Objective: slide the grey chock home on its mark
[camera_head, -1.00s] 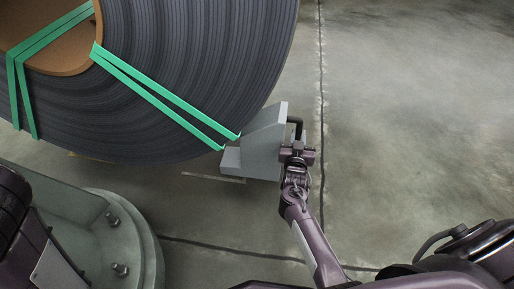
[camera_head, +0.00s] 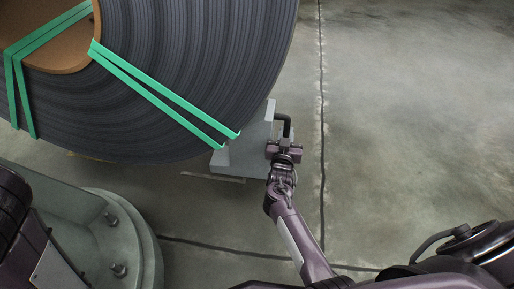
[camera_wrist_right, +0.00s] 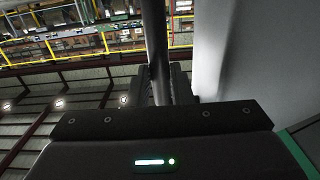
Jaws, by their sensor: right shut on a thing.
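The grey chock (camera_head: 257,133) stands on the floor at the lower right of the big steel coil (camera_head: 200,60), partly tucked under its curve. A dark handle (camera_head: 287,122) sticks out of its right side. My right gripper (camera_head: 284,148) is shut on this handle; in the right wrist view the dark bar (camera_wrist_right: 155,50) runs up between the fingers. The chock's pale face (camera_wrist_right: 232,50) fills the right of that view. A thin pale mark line (camera_head: 212,177) shows on the floor just in front of the chock. My left gripper is not in view.
Green straps (camera_head: 165,97) bind the coil. A round grey-green bolted base (camera_head: 125,245) stands at the lower left. The concrete floor (camera_head: 420,110) to the right is clear, with dark joint lines. Shelving (camera_wrist_right: 80,40) and yellow rails show in the wrist view.

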